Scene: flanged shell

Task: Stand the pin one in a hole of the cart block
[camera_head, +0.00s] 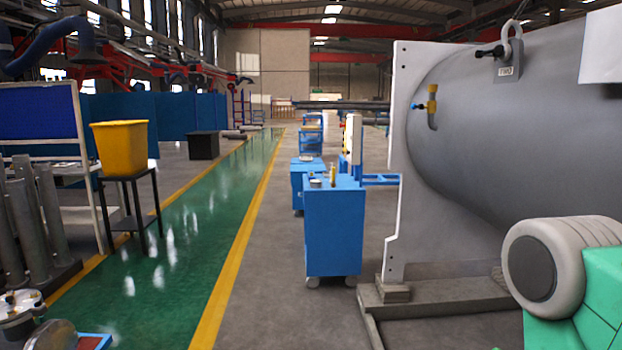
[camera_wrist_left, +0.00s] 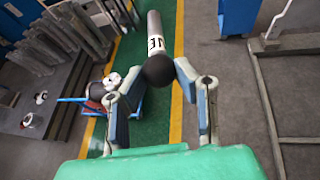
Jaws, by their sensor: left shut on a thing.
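My left gripper (camera_wrist_left: 158,74) shows in the left wrist view, its two fingers closed on the lower end of a dark grey pin (camera_wrist_left: 154,28). The pin has a white label, partly readable as "NE", and a dark round end between the fingertips. It points away toward the top of the view, over the green lane. No block with holes can be made out clearly as the cart block. A small blue cart top (camera_head: 95,341) with a reddish patch is cut off at the lower left of the head view. My right gripper is not in view.
A grey flanged shell (camera_head: 480,130) fills the right of the head view. A blue cabinet (camera_head: 334,235) on wheels stands mid-floor. Metal cylinders (camera_head: 40,220) stand on a dark base at left, near a yellow bin (camera_head: 123,148).

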